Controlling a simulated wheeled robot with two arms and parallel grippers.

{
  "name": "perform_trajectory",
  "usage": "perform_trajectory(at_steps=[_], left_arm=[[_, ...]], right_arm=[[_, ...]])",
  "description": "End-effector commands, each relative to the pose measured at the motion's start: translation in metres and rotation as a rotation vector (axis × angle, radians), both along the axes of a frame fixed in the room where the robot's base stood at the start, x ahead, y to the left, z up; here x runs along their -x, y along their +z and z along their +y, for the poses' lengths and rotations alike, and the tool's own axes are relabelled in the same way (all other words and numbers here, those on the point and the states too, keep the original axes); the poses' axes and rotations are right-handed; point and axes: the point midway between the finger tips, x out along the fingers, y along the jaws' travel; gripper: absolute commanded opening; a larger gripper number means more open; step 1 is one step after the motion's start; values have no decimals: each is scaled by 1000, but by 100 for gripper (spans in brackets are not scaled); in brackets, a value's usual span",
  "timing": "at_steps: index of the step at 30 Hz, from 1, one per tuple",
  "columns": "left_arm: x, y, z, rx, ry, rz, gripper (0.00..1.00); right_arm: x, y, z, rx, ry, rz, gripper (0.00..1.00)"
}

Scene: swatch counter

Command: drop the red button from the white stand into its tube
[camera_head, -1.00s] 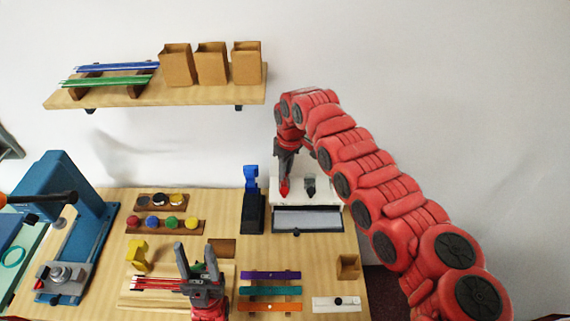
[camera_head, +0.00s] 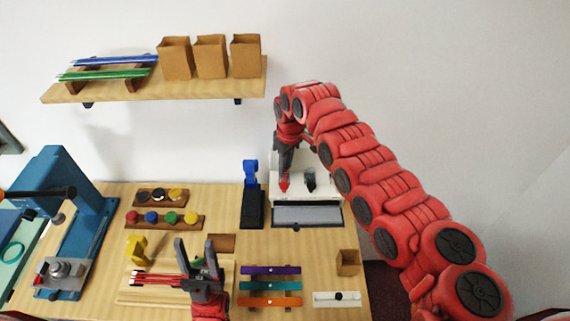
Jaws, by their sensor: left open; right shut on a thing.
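My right gripper (camera_head: 284,181) points down at the white box at the back (camera_head: 327,190). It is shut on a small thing. A red piece (camera_head: 284,187) shows at its tips; it is too small to tell whether this is the button or how it sits against the box. A dark upright piece (camera_head: 310,181) stands beside it on the box. A low white strip (camera_head: 320,299) at the front right carries a black knob (camera_head: 338,296) and no visible red piece. My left gripper (camera_head: 196,247) is open and empty, fingers up, over the front left of the table.
Two wooden racks (camera_head: 150,220) hold coloured round pieces. Red rods (camera_head: 150,279) lie by my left gripper, near a yellow block (camera_head: 136,249). Purple, teal and orange strips (camera_head: 271,286) lie front centre. A blue press (camera_head: 82,225) stands left, a blue-and-black tool (camera_head: 251,195) left of the box.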

Motion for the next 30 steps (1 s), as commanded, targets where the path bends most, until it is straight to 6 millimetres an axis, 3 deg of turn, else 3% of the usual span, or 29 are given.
perform_trajectory(at_steps=[14,15,20,30], left_arm=[[0,0,0,0,0,0,51],[0,0,0,0,0,0,51],[0,0,0,0,0,0,51],[0,-1,0,0,0,0,51]], right_arm=[[0,0,0,1,0,1,0],[0,0,0,1,0,1,26],[0,0,0,1,0,1,54],[0,1,0,0,0,0,57]])
